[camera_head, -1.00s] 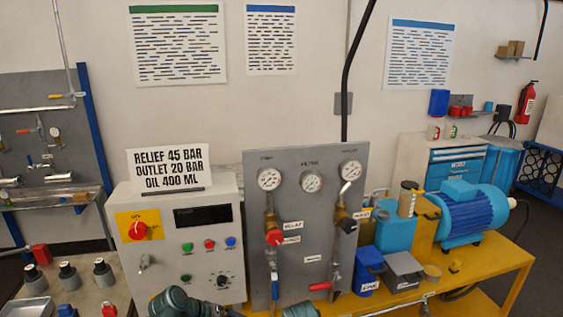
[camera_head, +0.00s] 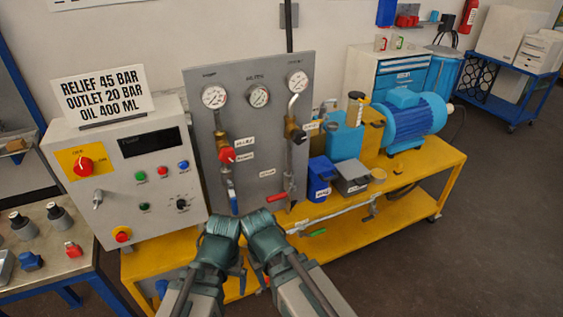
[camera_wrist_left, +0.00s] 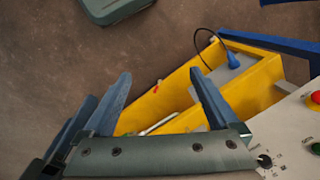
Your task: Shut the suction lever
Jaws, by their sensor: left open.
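Several levers are in the head view, and their labels are too small to read, so I cannot tell which is the suction lever. A green-handled lever (camera_head: 317,232) sits on the pipe along the bench front. A red lever (camera_head: 277,197) and a blue lever (camera_head: 233,203) are low on the grey gauge panel (camera_head: 255,168). My left gripper (camera_head: 238,272) is low in front of the bench, left of the green handle and apart from it. In the left wrist view its fingers (camera_wrist_left: 160,72) are open with nothing between them. My right gripper (camera_head: 259,274) is beside it, its jaws unclear.
A yellow bench (camera_head: 400,210) carries the panel, a blue motor (camera_head: 415,117) and blue containers. A grey control box (camera_head: 110,210) stands left of the panel. A side table (camera_head: 50,270) with fittings is at the left. The floor right of the bench is clear.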

